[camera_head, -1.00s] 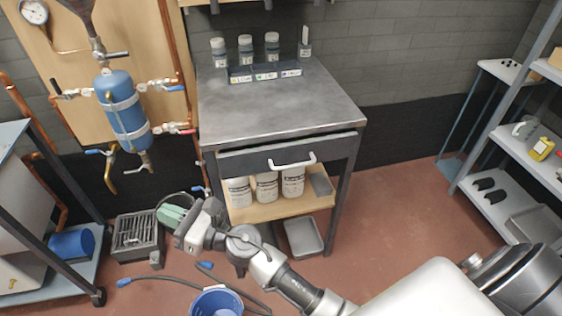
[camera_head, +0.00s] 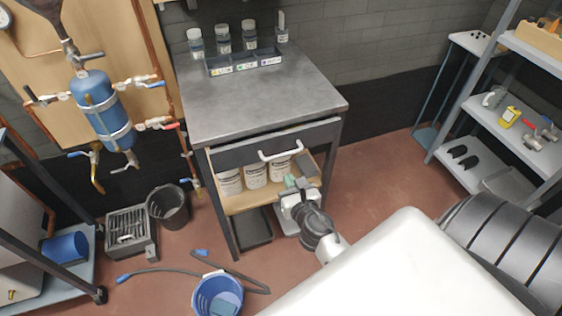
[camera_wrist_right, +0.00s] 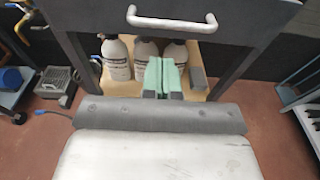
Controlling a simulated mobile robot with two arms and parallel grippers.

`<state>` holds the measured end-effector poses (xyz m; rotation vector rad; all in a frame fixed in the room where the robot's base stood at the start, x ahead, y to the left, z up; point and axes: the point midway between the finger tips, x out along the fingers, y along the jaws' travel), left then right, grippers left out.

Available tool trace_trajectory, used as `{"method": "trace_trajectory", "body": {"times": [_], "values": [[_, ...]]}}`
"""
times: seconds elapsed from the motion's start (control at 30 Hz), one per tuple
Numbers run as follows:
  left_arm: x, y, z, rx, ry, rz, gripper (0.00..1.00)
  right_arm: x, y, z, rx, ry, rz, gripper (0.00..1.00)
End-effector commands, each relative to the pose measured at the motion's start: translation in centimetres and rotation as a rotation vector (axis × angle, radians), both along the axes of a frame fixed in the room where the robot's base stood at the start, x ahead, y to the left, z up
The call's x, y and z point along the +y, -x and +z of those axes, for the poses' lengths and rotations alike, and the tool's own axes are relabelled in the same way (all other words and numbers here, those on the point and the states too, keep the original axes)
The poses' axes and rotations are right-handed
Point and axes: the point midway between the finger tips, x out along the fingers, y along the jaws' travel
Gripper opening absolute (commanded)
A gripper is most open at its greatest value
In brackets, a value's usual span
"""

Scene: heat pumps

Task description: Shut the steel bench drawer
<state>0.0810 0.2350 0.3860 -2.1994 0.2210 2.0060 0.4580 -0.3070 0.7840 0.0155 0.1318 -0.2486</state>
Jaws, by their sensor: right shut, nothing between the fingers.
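The steel bench (camera_head: 262,92) stands in the middle of the head view. Its grey drawer front (camera_head: 232,157) sits a little forward of the frame, with a narrow gap under the top. The drawer's pale bar handle (camera_head: 280,155) is on the front's middle. It also shows at the top of the right wrist view (camera_wrist_right: 171,23). My right gripper (camera_head: 294,184) is shut and empty, in front of the bench and below the handle, not touching it. Its green fingertips (camera_wrist_right: 161,74) point at the bottles on the shelf below. My left gripper is out of view.
Several white bottles (camera_head: 230,182) stand on the wooden shelf under the drawer. A blue bucket (camera_head: 218,295), a dark bin (camera_head: 168,206) and a grey heater-like box (camera_head: 130,233) are on the floor at left. A shelf unit (camera_head: 515,128) stands at right.

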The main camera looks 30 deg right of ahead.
Motion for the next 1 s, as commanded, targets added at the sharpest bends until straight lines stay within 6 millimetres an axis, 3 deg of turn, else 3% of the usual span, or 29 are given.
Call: {"method": "trace_trajectory", "body": {"times": [0.1,0.3,0.83,1.0], "values": [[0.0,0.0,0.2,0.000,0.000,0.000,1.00,-0.6,-2.5,-0.2,-0.002,0.000,0.000,0.00],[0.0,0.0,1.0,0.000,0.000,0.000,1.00,-1.3,-5.2,0.4,-0.001,-0.001,0.001,0.00],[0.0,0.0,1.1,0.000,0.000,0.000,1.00,-1.5,-6.4,0.4,-0.001,-0.001,0.002,0.00],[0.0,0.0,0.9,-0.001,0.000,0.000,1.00,-2.0,-8.7,0.4,-0.003,0.001,0.005,0.00]]}}
